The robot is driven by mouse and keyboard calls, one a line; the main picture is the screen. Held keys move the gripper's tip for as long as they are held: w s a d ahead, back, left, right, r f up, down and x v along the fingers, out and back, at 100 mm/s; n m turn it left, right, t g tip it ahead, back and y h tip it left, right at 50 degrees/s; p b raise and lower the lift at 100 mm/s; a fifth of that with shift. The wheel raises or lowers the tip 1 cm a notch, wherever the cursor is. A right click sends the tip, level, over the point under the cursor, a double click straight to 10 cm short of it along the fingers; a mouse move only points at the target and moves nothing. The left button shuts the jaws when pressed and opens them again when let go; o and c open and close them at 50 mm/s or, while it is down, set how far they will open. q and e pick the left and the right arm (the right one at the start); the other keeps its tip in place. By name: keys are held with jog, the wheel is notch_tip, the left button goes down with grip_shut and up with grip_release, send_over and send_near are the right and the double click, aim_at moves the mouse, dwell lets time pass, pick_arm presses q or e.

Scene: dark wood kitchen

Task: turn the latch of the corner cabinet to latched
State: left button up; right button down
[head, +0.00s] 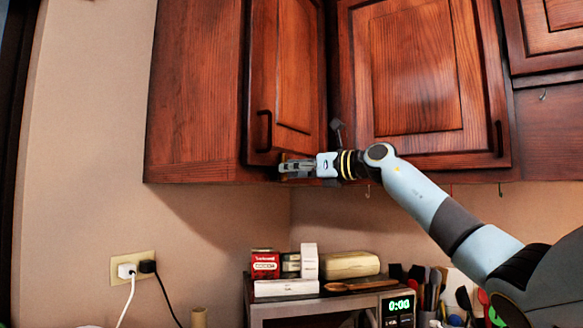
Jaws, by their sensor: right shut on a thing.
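The corner cabinet (287,75) is dark reddish wood and hangs on the wall, its narrow panelled door looking shut, with a black bar handle at the door's lower left. My right gripper (294,167) reaches in from the right to the lower edge of this door. Its fingers point left and are shut on the latch, which the fingers largely hide, so I cannot tell which way it is turned. My left gripper is not in view.
A wider cabinet door (415,75) is close above my right arm. Below, a microwave (330,305) carries boxes and a bread-like loaf shape (350,265). Utensils (435,290) stand to its right. A wall outlet (118,272) with two plugs is at lower left.

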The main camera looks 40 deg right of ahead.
jog(key=shift+f, duration=0.1)
jog(key=c, duration=1.3)
grip_release()
jog(key=shift+o, duration=0.2)
jog(key=v, duration=0.7)
jog(key=shift+s, duration=0.2)
jog(key=shift+d, duration=0.15)
